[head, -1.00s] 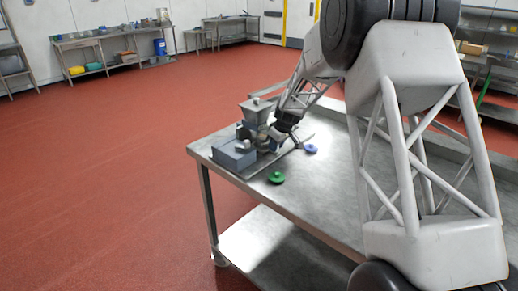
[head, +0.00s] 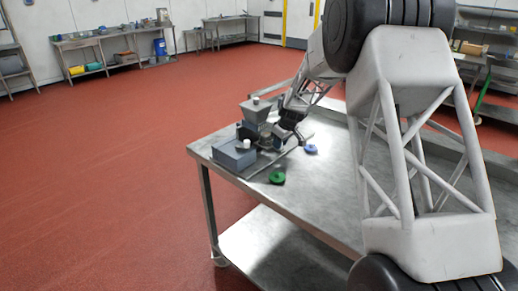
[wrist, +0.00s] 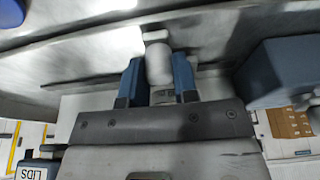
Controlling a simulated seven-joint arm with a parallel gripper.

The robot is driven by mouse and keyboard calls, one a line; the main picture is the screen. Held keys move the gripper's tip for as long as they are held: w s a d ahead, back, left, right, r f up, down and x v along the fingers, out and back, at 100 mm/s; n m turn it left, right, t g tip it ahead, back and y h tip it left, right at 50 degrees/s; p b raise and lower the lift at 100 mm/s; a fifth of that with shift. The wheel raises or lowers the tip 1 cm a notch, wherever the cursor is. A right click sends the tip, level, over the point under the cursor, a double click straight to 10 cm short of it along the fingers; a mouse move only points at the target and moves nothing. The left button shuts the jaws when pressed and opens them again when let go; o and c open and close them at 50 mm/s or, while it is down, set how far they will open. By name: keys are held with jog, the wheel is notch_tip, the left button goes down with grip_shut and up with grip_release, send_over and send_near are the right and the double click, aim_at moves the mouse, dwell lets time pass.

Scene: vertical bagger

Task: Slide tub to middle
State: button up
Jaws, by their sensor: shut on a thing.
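My gripper (wrist: 158,82) has its two blue fingers shut on a pale, rounded piece (wrist: 158,62) in the wrist view. The piece has a small white end beyond the fingertips. I cannot tell for sure whether it is the tub. In the head view my gripper (head: 284,136) is low at the right side of the bagger, by its grey hopper (head: 256,110). The held piece is too small to make out there. A blue-grey box (head: 234,154) stands at the left of the bagger, with a small white thing (head: 246,144) at its top.
A green lid-like disc (head: 277,177) and a blue one (head: 311,149) lie on the steel table (head: 320,190). The table is bare to their right. The blue-grey box also shows at the right of the wrist view (wrist: 285,70).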

jog(key=shift+w+d, duration=1.7)
jog(key=shift+w, duration=0.05)
jog(key=shift+w+d, duration=0.1)
jog(key=shift+w+d, duration=0.6)
jog(key=o, duration=1)
jog(key=shift+r, duration=0.1)
jog(key=shift+v, duration=2.4)
jog(key=shift+s+r, duration=0.1)
